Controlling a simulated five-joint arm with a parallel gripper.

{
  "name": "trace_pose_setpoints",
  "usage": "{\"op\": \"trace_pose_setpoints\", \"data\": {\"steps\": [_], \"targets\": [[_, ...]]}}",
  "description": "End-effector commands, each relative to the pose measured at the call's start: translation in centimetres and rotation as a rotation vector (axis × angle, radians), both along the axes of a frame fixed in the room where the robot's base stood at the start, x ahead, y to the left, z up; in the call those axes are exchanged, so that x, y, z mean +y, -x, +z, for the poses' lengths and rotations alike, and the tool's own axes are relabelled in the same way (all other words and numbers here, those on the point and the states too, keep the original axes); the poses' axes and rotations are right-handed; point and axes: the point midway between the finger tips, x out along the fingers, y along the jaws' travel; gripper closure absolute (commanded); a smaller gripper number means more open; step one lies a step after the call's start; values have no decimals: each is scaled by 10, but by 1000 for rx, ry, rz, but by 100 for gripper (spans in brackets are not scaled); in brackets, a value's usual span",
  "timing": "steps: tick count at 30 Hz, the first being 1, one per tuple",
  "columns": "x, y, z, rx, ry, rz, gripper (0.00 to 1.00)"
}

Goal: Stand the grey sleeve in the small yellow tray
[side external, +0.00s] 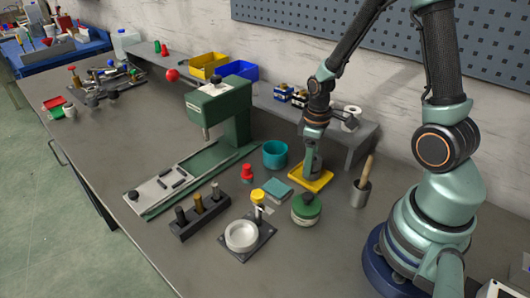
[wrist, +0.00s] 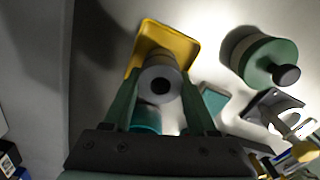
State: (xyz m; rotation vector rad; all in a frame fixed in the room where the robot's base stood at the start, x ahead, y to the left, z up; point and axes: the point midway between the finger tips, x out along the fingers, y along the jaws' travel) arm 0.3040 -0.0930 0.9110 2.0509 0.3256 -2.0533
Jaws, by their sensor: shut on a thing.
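The grey sleeve (wrist: 160,82) is a short cylinder with a dark round hole in its end. It sits between the two green fingers of my gripper (wrist: 161,88) in the wrist view, and they are shut on it. The small yellow tray (wrist: 184,45) shows behind the sleeve. In the side external view my gripper (side external: 312,160) points down over the yellow tray (side external: 322,183), with the sleeve about upright at or just above its floor. My fingers partly hide the sleeve there. I cannot tell whether its base touches the tray.
A teal cup (side external: 275,154) stands close left of the tray. A green-lidded round pot (side external: 306,209) is in front, and a grey cup with a wooden handle (side external: 361,192) is to the right. A teal block (side external: 279,189) lies front left. A raised shelf (side external: 345,145) runs behind.

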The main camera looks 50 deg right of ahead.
Motion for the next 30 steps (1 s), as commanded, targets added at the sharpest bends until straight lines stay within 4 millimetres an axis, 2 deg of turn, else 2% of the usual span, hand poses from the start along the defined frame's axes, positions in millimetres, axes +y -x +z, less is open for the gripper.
{"op": "trace_pose_setpoints", "data": {"steps": [14,15,16,17,26,30], "targets": [[0,0,-8,0,0,0,100],[0,0,-8,-1,1,0,27],[0,0,-8,-1,1,0,15],[0,0,-8,-1,1,0,12],[0,0,-7,-1,1,0,12],[0,-1,0,-6,1,0,12]]}}
